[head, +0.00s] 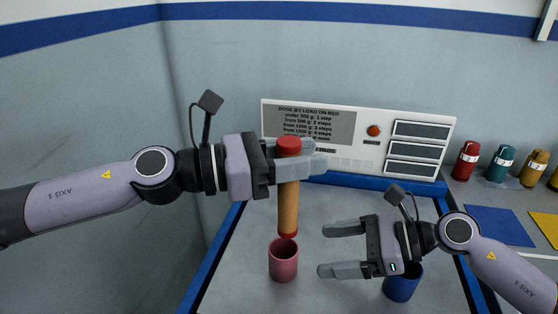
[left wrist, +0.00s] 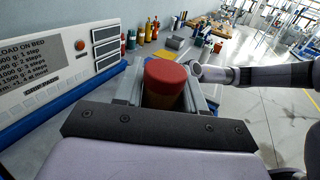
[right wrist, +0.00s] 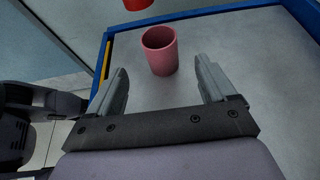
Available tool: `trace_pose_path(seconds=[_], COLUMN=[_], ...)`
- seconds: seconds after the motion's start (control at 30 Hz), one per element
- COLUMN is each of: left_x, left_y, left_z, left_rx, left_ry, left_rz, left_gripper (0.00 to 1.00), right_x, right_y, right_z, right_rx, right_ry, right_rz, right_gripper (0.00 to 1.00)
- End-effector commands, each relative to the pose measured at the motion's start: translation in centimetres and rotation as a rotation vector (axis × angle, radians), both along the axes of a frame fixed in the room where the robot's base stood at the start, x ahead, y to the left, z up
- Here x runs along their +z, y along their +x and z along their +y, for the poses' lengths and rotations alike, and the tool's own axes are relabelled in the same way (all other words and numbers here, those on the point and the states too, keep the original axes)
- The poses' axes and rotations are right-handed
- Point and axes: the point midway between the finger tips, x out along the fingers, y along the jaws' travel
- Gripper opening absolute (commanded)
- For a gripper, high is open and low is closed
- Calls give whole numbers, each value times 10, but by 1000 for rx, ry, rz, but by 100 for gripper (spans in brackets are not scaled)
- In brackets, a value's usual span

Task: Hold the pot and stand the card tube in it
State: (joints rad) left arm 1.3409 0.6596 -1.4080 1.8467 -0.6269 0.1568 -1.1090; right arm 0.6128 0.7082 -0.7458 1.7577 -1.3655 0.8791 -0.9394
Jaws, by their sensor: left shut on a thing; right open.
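The card tube (head: 288,208) is brown with red ends and hangs upright. My left gripper (head: 290,168) is shut on it near its top; its red cap (left wrist: 165,76) shows between the fingers in the left wrist view. The pink pot (head: 283,262) stands upright on the table, below the tube. In the head view the tube's lower end is at the pot's far rim; in the right wrist view the red end (right wrist: 138,4) appears above and apart from the pot (right wrist: 160,52). My right gripper (head: 340,250) is open and empty, its fingers pointing towards the pot.
A blue pot (head: 402,284) stands partly behind my right gripper. A white panel (head: 420,119) with a red button and a printed sign stands at the table's back. Several coloured bottles (head: 501,162) stand at the right. The table (head: 240,270) is clear left of the pink pot.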

Motion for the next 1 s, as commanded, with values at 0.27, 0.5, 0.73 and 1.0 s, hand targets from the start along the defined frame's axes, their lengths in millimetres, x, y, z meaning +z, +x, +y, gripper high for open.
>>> trace_pose_path(seconds=[0.27,0.5,0.73,1.0], left_x=[12,24,33,33], left_y=[-2,1,4,4], left_z=[-14,-7,4,5], left_rx=[-235,-397,-456,-461], left_ry=[-6,-4,-3,-3], left_rz=[5,0,0,1], left_gripper=[0,0,0,0], right_x=[0,0,0,-11], right_y=[0,0,0,5], right_z=[0,0,1,31], right_rx=[0,0,0,4], right_ry=[0,0,1,3], right_rz=[0,0,0,-1], right_gripper=[84,84,84,84])
